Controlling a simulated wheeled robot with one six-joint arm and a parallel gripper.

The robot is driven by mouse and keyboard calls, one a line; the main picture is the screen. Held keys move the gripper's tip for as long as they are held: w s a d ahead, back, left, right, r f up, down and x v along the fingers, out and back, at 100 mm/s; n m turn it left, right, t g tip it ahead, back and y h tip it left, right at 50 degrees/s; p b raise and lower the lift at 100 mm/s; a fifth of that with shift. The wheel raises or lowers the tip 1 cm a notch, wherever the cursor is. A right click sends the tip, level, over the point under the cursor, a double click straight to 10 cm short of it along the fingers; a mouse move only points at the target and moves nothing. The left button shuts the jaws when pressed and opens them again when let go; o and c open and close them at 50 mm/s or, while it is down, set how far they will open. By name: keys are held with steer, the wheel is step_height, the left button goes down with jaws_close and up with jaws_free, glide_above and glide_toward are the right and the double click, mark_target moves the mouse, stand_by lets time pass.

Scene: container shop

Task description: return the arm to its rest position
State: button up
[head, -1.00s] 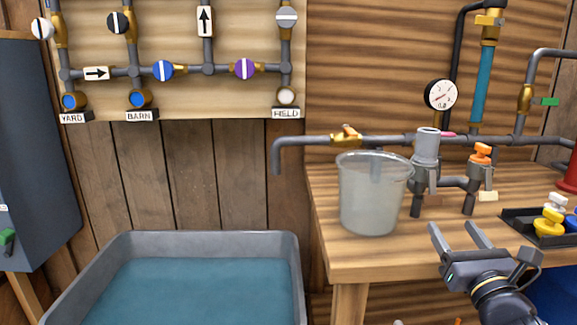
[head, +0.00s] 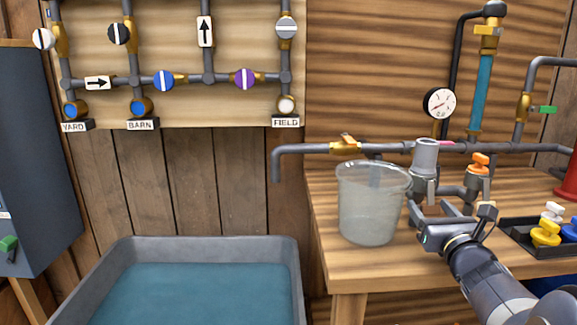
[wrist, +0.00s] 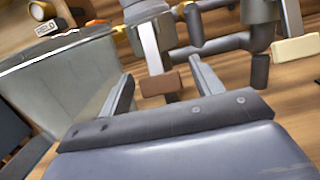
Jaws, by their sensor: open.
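My gripper (head: 434,211) is open and empty above the wooden bench, just right of a clear bucket (head: 372,215). Its fingers point toward the grey pipe fittings (head: 424,162) at the back of the bench. The bucket wall (wrist: 75,75) is close to the left finger there, and the pipe fittings (wrist: 243,42) are ahead. My forearm reaches in from the lower right in the head view.
The wooden bench (head: 345,270) has a black tray (head: 518,236) with yellow and white knobs at right. A gauge (head: 439,103) and orange valve handle (head: 480,161) are behind. A grey water trough (head: 200,247) stands left. A pipe spout (head: 277,165) juts out between trough and bench.

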steer(key=shift+s+r+g+p, duration=0.35)
steer(key=shift+g+p, duration=0.35)
steer(key=shift+p, duration=1.8)
